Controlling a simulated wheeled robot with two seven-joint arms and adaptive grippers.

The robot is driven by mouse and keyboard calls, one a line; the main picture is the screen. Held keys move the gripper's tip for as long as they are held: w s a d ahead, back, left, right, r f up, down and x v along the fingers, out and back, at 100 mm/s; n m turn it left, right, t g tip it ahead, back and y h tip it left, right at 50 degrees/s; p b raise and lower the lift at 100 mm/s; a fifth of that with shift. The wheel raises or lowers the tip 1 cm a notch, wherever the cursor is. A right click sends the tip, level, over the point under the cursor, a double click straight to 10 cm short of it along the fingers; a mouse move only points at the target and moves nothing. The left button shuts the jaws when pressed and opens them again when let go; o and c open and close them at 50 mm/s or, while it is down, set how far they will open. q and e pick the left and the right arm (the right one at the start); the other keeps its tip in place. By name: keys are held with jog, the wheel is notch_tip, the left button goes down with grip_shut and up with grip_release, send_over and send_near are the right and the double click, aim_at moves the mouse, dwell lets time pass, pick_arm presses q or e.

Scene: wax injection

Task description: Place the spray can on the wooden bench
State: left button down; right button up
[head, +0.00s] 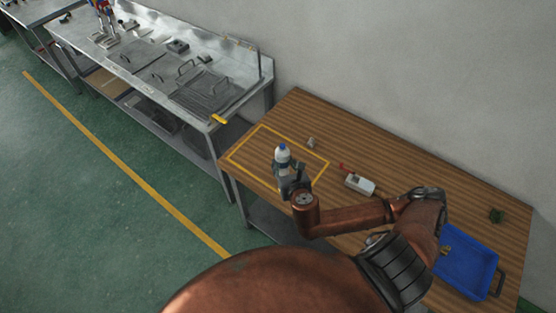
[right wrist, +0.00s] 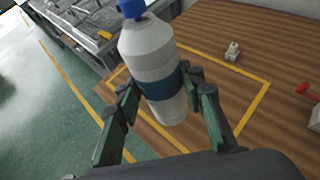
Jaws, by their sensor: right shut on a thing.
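The spray can (head: 282,157) is white and grey with a blue cap and a dark blue band. It stands about upright at the marked yellow rectangle on the wooden bench (head: 420,205). My right gripper (head: 292,182) is shut on the spray can. In the right wrist view the spray can (right wrist: 150,60) sits between the two fingers of the gripper (right wrist: 160,95), with its lower end over the yellow outline. I cannot tell whether its base touches the wood. My left gripper is out of view.
A small grey item (head: 311,142) lies near the rectangle's far edge. A white device with a red part (head: 359,184) is right of it. A metal bench (head: 150,60) stands at the left.

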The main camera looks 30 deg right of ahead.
jog(key=shift+s+a+r+n+t+y, duration=0.1)
jog(key=shift+s+n+t+y, duration=0.35)
jog(key=shift+n+t+y, duration=0.05)
jog(key=w+d+f, duration=0.2)
jog(key=w+f, duration=0.2)
jog(key=w+d+f, duration=0.3)
jog(key=f, duration=0.1)
jog(key=w+d+f, duration=0.2)
jog(key=w+f, duration=0.2)
jog(key=f, duration=0.1)
jog(key=shift+w+d, duration=0.25)
jog(key=shift+w, duration=0.05)
jog(key=o, duration=1.3)
jog(key=shift+b, duration=0.3)
jog(key=shift+c, duration=0.2)
